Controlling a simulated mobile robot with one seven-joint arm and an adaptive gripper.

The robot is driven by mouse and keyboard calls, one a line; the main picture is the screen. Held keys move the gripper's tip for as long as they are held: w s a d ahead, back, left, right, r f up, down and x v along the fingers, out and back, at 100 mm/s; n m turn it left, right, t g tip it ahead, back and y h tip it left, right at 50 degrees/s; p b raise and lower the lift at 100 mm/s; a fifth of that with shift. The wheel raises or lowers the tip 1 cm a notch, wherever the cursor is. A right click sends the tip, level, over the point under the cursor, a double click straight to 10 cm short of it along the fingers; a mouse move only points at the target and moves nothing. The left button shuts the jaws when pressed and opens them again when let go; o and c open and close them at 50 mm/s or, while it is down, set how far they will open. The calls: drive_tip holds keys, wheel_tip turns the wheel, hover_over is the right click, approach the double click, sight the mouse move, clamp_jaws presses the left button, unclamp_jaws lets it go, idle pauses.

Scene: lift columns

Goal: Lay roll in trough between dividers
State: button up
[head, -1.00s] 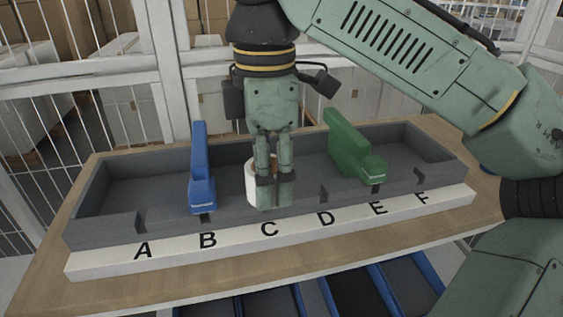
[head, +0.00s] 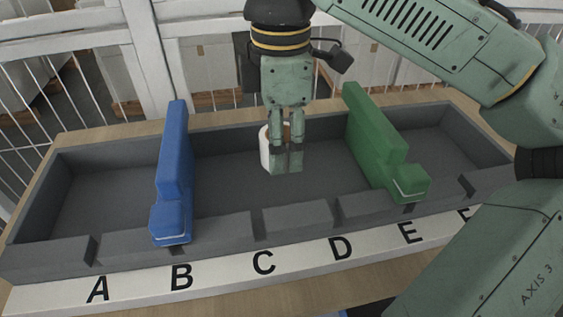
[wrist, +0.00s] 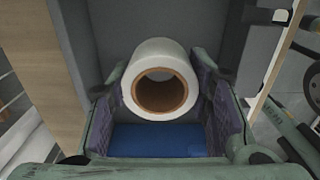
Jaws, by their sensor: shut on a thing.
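My gripper (head: 286,162) is shut on a white roll with a brown core (head: 265,149). In the wrist view the roll (wrist: 160,52) sits between the two dark finger pads, its open end facing the camera. The grey trough (head: 293,222) runs across the head view. A blue divider (head: 173,175) stands across it near B, and a green divider (head: 378,145) near E. The gripper and roll appear over the stretch between them; I cannot tell their height above the floor. Blue (wrist: 160,140) shows below the roll in the wrist view. Fingers hide part of the roll.
A white strip lettered A to F (head: 215,282) runs along the trough's front on a wooden table (head: 345,282). The front wall has notches. A white wire fence (head: 40,100) stands behind. The trough floor between the dividers looks clear.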

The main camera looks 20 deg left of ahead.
sight(281, 182)
drive_tip(key=shift+f, duration=2.25)
drive_tip(key=shift+f, duration=0.4)
drive_tip(key=o, duration=1.3)
drive_tip(key=shift+c, duration=0.2)
wheel_tip(281, 182, up, 13)
drive_tip(key=p, duration=0.1)
drive_tip(key=shift+f, duration=0.1)
